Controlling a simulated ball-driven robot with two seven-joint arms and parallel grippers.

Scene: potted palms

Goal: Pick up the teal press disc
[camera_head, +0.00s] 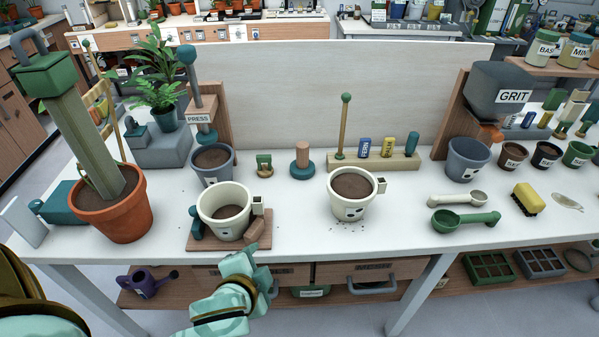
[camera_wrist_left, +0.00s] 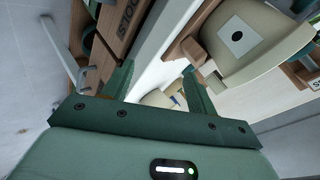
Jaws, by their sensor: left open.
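The teal press disc (camera_head: 302,171) stands on the white bench in the head view, a round teal base with a brown knob upright on top. Nothing touches it. My left gripper (camera_head: 246,254) is at the bench's front edge, in front of and left of the disc, just below the cream pot on the wooden board. In the left wrist view my left gripper (camera_wrist_left: 160,70) has its fingers apart with nothing between them. I cannot make out the disc clearly in that view. My right gripper is not in view.
A cream pot (camera_head: 224,212) on a wooden board (camera_head: 195,243) stands left of the disc. A cream soil-filled pot (camera_head: 347,206) stands right of it. A small green and tan piece (camera_head: 264,164) is beside the disc. Bare bench lies in front of the disc.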

